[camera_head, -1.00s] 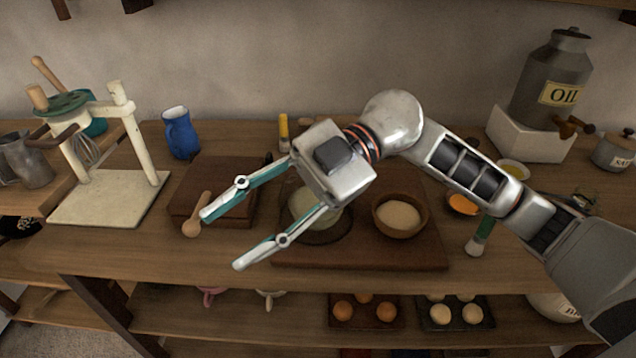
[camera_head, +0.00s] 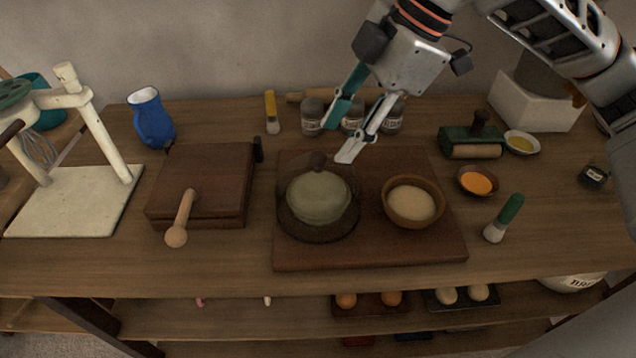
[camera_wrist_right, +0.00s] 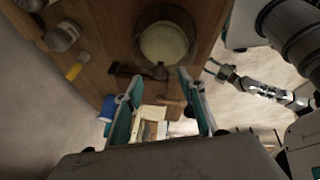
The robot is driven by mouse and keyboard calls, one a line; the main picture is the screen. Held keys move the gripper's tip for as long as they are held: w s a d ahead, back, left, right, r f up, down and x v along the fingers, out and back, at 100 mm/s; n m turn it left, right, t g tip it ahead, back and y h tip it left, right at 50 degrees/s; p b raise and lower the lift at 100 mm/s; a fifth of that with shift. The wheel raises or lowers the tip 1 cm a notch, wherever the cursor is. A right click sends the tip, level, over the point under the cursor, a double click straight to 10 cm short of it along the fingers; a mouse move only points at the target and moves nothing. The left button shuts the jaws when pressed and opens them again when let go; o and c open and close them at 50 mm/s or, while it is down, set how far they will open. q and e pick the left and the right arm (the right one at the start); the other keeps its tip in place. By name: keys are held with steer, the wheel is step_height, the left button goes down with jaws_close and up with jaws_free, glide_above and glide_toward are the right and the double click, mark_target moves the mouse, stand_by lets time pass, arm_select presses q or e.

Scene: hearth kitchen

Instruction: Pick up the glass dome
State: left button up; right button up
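The clear glass dome (camera_head: 345,182) stands over a pale round of dough on the wooden board (camera_head: 370,256), with its dark knob on top. It also shows in the right wrist view (camera_wrist_right: 188,22), its knob between and just beyond the fingertips. My right gripper (camera_head: 339,141) is open and empty, above and slightly behind the knob; I see no contact. In the right wrist view its two fingers (camera_wrist_right: 160,77) are spread apart. My left gripper (camera_wrist_right: 218,71) shows small at the right of the wrist view; its opening is unclear.
A wooden bowl (camera_head: 412,206) of pale grain or flour sits right of the dome. A dark wooden box (camera_head: 205,170) with a wooden spoon (camera_head: 182,220) is left. Spice jars (camera_head: 312,117) stand behind. A green-handled brush (camera_head: 505,215) lies right. The table front is clear.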

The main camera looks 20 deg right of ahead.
mark_target(322, 153)
steer(key=x, duration=0.5)
steer(key=shift+w+a+b, duration=0.2)
steer(key=shift+a+b, duration=0.2)
jaws_close()
